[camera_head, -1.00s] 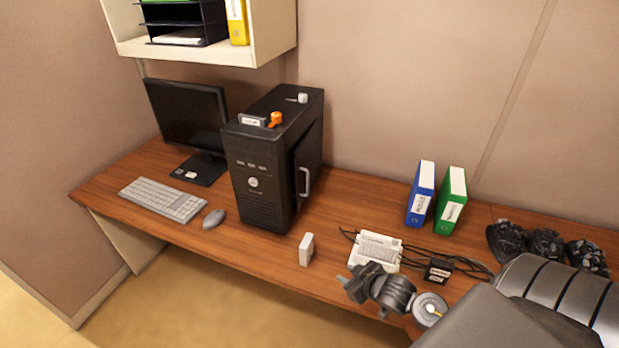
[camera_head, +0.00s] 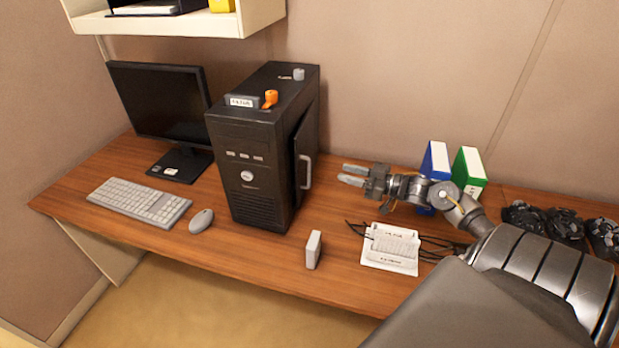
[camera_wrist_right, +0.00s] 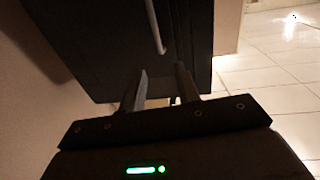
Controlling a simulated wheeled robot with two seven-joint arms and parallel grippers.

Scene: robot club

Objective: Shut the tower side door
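The black computer tower (camera_head: 252,160) stands upright on the desk. Its side door (camera_head: 304,150) is on the right side and stands slightly ajar, with a grey bar handle (camera_head: 307,172). My right gripper (camera_head: 347,175) is to the right of the door, apart from the handle, with its fingers pointing left and a gap between them. In the right wrist view the open fingers (camera_wrist_right: 158,90) are in front of the dark door (camera_wrist_right: 120,40), and the handle (camera_wrist_right: 156,28) shows beyond them. My left gripper is not in view.
An orange object (camera_head: 270,97) and a small labelled box sit on the tower. A white box (camera_head: 313,250) stands near the desk's front edge. A white board (camera_head: 391,248) with cables, blue (camera_head: 434,160) and green (camera_head: 468,168) binders are right. A monitor (camera_head: 160,105), keyboard (camera_head: 139,203) and mouse (camera_head: 201,221) are left.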

